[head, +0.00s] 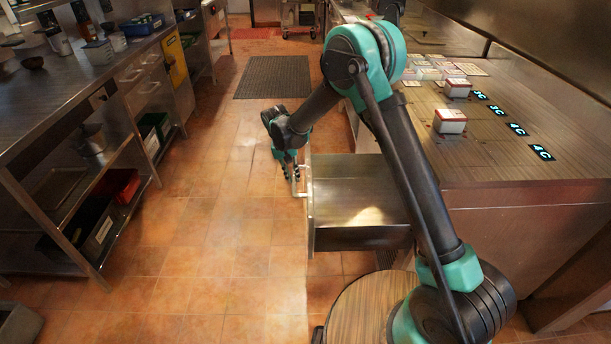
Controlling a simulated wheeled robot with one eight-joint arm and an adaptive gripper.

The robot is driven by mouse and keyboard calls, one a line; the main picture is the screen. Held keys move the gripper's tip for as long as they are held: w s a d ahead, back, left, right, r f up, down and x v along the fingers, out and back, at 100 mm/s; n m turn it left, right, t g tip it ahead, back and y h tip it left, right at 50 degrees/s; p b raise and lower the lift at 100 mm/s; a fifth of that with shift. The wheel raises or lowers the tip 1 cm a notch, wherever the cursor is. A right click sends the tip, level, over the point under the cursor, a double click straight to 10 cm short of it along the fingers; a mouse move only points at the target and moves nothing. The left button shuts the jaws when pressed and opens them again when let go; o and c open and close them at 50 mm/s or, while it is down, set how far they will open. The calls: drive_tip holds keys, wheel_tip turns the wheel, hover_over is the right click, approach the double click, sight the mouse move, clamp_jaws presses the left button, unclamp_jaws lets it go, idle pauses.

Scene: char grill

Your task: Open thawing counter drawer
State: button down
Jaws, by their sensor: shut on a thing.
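The thawing counter (490,165) stands on the right, with a wood-patterned top. Its metal drawer (362,231) is pulled out to the left, and its side wall and front edge show. A pale handle (301,184) sits on the drawer's front. My gripper (294,177) is at the handle, shut on it, with the fingers pointing down. My arm passes over the drawer and hides part of it and the counter's front.
A metal shelf bench (95,90) with bins and bottles runs along the left. White boxes (450,121) and labels lie on the counter top. A dark mat (273,77) lies on the tiled floor. The floor left of the drawer (215,220) is clear.

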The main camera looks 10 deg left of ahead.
drive_tip(key=shift+s+a, duration=0.1)
drive_tip(key=shift+a, duration=0.3)
drive_tip(key=c, duration=1.5)
unclamp_jaws()
drive_tip(key=r, duration=0.4)
drive_tip(key=a+r, duration=0.1)
drive_tip(key=r, duration=0.3)
drive_tip(key=a+r, duration=0.1)
drive_tip(key=r, duration=0.2)
drive_tip(key=shift+s+a+r, duration=0.1)
drive_tip(key=shift+s+r, duration=0.2)
drive_tip(key=shift+r, duration=0.1)
